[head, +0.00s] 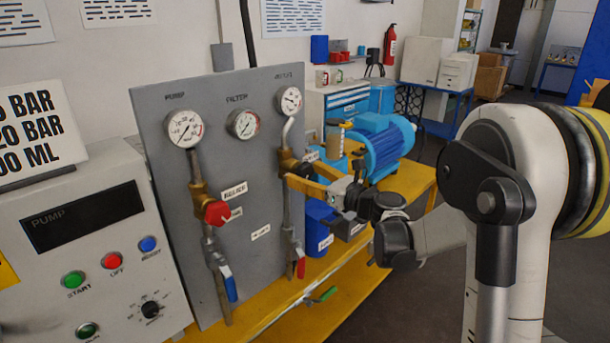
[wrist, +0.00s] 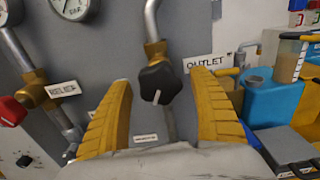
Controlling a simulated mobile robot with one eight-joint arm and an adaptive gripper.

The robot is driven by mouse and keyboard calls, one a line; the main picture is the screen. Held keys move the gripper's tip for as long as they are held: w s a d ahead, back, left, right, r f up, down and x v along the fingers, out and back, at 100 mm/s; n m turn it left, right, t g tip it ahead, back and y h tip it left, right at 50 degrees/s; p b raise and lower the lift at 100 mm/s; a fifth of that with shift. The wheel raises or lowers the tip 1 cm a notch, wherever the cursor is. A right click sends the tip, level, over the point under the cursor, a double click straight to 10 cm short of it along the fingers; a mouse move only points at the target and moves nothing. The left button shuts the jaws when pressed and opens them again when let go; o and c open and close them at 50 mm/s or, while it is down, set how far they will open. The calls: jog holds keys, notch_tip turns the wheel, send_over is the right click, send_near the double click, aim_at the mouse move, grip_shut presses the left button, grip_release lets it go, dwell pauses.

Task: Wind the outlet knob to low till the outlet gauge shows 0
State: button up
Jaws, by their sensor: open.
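The outlet knob (wrist: 158,80) is black and lobed, below a brass fitting on the grey panel, with a white mark pointing down. The OUTLET label (wrist: 208,63) is to its right. My gripper (wrist: 165,82) is open, its yellow fingers either side of the knob with gaps showing; I cannot tell whether their tips reach its depth. In the head view my gripper (head: 294,170) is at the panel's right pipe, partly hiding the knob area. The outlet gauge (head: 290,101) is above on that pipe; its reading is too small to tell.
A red relief knob (head: 216,212) is left on the panel, below the pump gauge (head: 185,128). The filter gauge (head: 243,123) is between the two pipes. A red-handled valve (head: 301,266) is below my gripper. A blue motor (head: 380,140) stands behind right on the yellow bench.

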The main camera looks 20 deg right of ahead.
jog(key=c, duration=1.2)
jog(key=shift+o, duration=0.2)
